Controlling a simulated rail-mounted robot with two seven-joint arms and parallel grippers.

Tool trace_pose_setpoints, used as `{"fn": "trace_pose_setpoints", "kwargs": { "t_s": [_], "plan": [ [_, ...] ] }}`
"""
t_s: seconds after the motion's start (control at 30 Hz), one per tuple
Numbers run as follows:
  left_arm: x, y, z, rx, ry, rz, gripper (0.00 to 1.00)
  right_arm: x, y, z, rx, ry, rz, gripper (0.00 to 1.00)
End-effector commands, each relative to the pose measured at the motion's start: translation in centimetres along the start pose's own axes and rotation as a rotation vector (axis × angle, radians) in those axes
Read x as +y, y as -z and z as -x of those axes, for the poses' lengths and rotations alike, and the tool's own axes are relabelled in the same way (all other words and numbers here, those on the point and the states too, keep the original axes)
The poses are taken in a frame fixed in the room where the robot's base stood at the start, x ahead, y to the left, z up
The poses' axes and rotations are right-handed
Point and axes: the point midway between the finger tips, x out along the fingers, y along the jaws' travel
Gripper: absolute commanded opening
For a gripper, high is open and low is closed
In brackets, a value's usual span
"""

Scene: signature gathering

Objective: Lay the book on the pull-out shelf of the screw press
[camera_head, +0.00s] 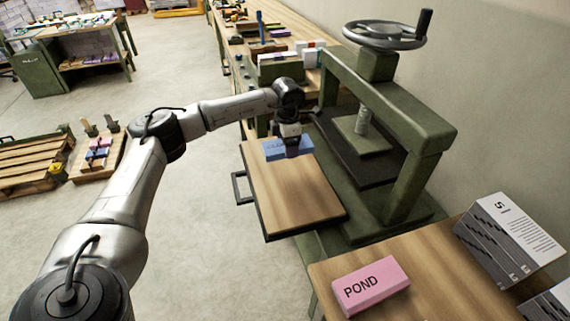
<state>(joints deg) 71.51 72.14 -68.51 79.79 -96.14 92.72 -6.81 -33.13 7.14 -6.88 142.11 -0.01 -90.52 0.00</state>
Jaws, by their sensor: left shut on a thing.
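My left gripper (291,146) reaches in from the left and points down over the far end of the pull-out shelf. It is shut on a blue book (272,150), whose top shows on both sides of the fingers. The pull-out shelf (290,195) has a wooden top, a dark rim and a handle on its left side; it is drawn out from the green screw press (432,135). I cannot tell whether the book touches the shelf or hangs just above it. The near and middle part of the shelf is bare. My right gripper is not in view.
A pink book marked POND (370,286) lies on the near wooden table (440,270). Stacked grey-and-white books (508,240) stand to its right. The press's handwheel (385,35) rises at the back. A long workbench (275,15) runs behind; pallets (35,160) lie on the left floor.

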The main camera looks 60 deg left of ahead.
Motion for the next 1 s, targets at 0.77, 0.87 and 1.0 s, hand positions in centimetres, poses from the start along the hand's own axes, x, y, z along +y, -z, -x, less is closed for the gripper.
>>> {"fn": "trace_pose_setpoints", "kwargs": {
  "t_s": [0.77, 0.87, 1.0],
  "plan": [
    [0.0, 0.0, -9.1, 0.000, 0.000, -0.001, 0.46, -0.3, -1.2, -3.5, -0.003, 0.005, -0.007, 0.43],
    [0.0, 0.0, -9.0, -0.001, 0.000, -0.001, 0.46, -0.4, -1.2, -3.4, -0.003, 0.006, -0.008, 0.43],
    [0.0, 0.0, -8.9, -0.001, 0.000, 0.000, 0.46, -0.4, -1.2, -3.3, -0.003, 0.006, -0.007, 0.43]
  ]
}}
